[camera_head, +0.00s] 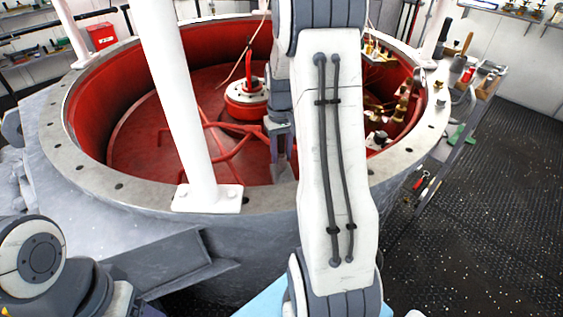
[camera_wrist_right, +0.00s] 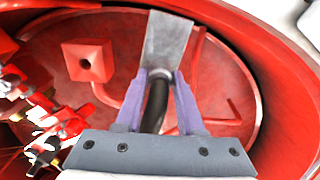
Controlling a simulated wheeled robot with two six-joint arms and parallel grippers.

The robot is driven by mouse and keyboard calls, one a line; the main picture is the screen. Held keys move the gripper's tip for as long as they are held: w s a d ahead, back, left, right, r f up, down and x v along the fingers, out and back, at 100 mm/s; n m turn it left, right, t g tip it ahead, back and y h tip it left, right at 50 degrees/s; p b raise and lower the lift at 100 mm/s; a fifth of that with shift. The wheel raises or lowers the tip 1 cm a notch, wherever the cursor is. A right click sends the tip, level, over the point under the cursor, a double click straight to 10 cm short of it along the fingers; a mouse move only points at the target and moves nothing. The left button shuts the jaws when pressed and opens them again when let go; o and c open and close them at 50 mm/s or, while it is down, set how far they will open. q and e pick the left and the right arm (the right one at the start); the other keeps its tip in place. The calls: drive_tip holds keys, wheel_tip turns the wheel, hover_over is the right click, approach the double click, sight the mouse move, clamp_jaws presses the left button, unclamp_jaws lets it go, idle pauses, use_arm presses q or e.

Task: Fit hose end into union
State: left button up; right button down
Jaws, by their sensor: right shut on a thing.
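I cannot make out the union for sure. My left gripper is out of view; only part of its arm shows at lower left.
The wide grey ring rim (camera_head: 90,183) surrounds the red well. A white post (camera_head: 180,100) stands on its near rim. A red and white fitting (camera_head: 247,97) and red pipes lie inside. Brass valves (camera_head: 402,108) crowd the right wall. A tool bench (camera_head: 470,90) stands outside right.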

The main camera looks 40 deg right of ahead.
drive_tip(key=shift+r+p, duration=1.7)
drive_tip(key=shift+r, duration=0.2)
